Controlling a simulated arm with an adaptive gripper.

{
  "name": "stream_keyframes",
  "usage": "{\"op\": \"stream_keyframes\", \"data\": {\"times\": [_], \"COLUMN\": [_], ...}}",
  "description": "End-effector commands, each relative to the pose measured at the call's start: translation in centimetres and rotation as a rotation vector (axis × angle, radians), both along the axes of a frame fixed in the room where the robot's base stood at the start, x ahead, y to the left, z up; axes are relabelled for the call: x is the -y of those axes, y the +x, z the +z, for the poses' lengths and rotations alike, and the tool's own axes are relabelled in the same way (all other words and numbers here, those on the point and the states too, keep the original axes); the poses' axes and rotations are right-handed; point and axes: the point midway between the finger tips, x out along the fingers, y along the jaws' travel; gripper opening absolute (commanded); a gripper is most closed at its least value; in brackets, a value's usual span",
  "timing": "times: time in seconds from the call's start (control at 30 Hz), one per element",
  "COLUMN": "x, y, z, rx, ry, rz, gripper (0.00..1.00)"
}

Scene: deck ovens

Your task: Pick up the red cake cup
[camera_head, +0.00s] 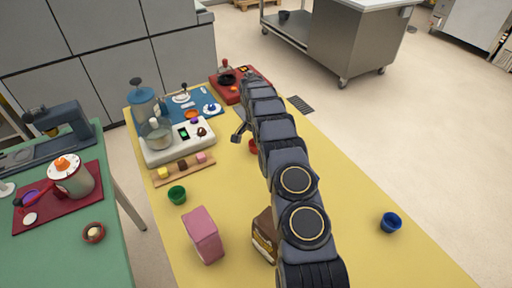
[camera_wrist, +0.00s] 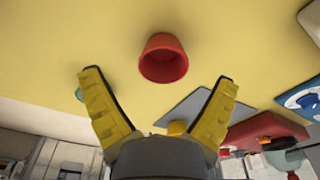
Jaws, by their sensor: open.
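The red cake cup (camera_wrist: 163,60) stands on the yellow table, seen in the wrist view just beyond and between my fingertips. In the head view only a small red part of it (camera_head: 253,147) shows, beside my arm, which hides the rest. My gripper (camera_wrist: 160,82) is open, with its two yellow-padded fingers spread wide and nothing between them. In the head view part of my gripper (camera_head: 239,133) shows at the left side of my arm, close to the red cup. The cup is not held.
A green cup (camera_head: 177,195), a pink box (camera_head: 203,236) and a brown box (camera_head: 264,235) stand on the yellow table (camera_head: 345,215). A blue cup (camera_head: 391,222) stands at right. A white mixer unit (camera_head: 179,142) and a red appliance (camera_head: 232,88) are farther back.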

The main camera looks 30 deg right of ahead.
Motion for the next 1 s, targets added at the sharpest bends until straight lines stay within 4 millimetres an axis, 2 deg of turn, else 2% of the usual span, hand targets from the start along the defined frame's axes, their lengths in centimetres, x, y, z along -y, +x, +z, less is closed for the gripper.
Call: {"op": "stream_keyframes", "data": {"times": [0.23, 0.5, 0.53, 0.57, 0.6, 0.67, 0.8, 1.0], "x": [0.4, 0.5, 0.5, 0.5, 0.5, 0.5, 0.5, 0.5], "y": [0.5, 0.6, 0.6, 0.6, 0.6, 0.6, 0.6, 0.6], "z": [-3.0, -3.5, -3.5, -3.5, -3.5, -3.5, -3.5, -3.4], "rx": [0.0, 0.001, 0.001, 0.001, 0.001, 0.001, 0.001, 0.001], "ry": [0.0, 0.0, 0.0, 0.0, 0.0, -0.001, -0.001, -0.001], "rz": [-0.001, -0.001, -0.001, -0.001, -0.001, 0.0, 0.0, 0.0], "gripper": [0.9, 0.9, 0.87, 0.74, 0.57, 0.32, 0.27, 0.27]}}
